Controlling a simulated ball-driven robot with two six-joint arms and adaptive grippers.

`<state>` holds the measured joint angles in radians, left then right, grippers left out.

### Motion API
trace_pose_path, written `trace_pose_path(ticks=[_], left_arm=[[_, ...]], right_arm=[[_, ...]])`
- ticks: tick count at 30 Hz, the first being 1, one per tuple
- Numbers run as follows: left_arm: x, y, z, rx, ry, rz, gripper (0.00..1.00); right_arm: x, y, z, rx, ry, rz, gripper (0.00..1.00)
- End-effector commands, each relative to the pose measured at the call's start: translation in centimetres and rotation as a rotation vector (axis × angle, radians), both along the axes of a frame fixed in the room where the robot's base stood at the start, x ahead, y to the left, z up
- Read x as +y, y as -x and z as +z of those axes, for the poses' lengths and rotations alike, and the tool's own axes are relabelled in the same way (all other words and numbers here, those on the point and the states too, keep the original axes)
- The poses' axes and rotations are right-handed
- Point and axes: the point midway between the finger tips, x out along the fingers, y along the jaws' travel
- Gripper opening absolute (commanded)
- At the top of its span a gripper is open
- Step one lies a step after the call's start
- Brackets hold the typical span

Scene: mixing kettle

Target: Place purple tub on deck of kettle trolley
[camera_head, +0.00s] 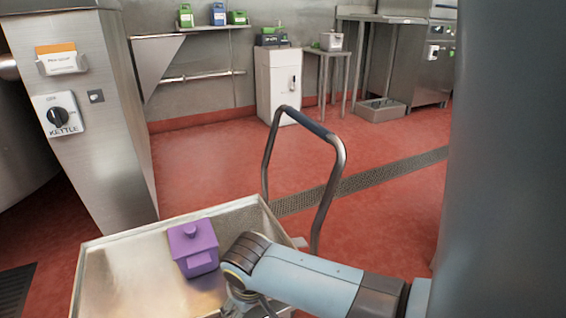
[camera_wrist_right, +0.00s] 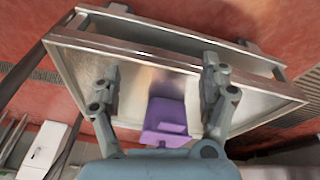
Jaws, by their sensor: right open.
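The purple tub (camera_head: 196,248) with a knobbed lid stands upright on the deck of the kettle trolley (camera_head: 130,275), a shallow metal tray with raised edges. In the right wrist view the tub (camera_wrist_right: 166,120) shows between and beyond the two fingers of my right gripper (camera_wrist_right: 160,85), which is open. It appears apart from both fingers. In the head view my right arm reaches in from the right, and its wrist is just right of the tub; the fingers are mostly hidden there. The trolley (camera_wrist_right: 130,62) fills the middle of the wrist view. My left gripper is not in view.
The trolley's curved push handle (camera_head: 335,165) rises behind my right arm. The kettle's steel column (camera_head: 90,110) with its knob stands at the left. A wall shelf (camera_head: 205,28) holds green and blue containers. The red floor beyond the trolley is clear.

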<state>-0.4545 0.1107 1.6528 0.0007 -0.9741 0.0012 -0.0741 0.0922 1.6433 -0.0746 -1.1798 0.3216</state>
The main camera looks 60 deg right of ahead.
Motion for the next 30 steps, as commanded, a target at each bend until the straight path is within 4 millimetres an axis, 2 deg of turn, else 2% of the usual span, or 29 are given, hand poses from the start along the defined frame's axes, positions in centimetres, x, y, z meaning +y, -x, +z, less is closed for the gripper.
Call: trace_pose_path(ticks=[1, 3, 6, 9, 12, 30], left_arm=[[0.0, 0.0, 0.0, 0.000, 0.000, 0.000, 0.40], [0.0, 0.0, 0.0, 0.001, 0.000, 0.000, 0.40], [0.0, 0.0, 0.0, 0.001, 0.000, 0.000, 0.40], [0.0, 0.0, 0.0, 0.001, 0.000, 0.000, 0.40], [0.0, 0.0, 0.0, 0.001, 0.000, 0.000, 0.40], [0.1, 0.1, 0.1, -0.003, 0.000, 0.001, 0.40]], right_arm=[[0.1, 4.7, -2.1, 0.054, 0.000, 0.063, 0.78], [0.3, 10.1, -4.0, 0.108, -0.007, 0.150, 0.78], [0.6, 16.2, -5.5, 0.163, -0.016, 0.247, 0.78], [0.7, 19.7, -6.1, 0.193, -0.023, 0.304, 0.78], [0.8, 20.9, -6.3, 0.203, -0.026, 0.325, 0.78], [0.7, 21.1, -6.3, 0.203, -0.027, 0.323, 0.78]])
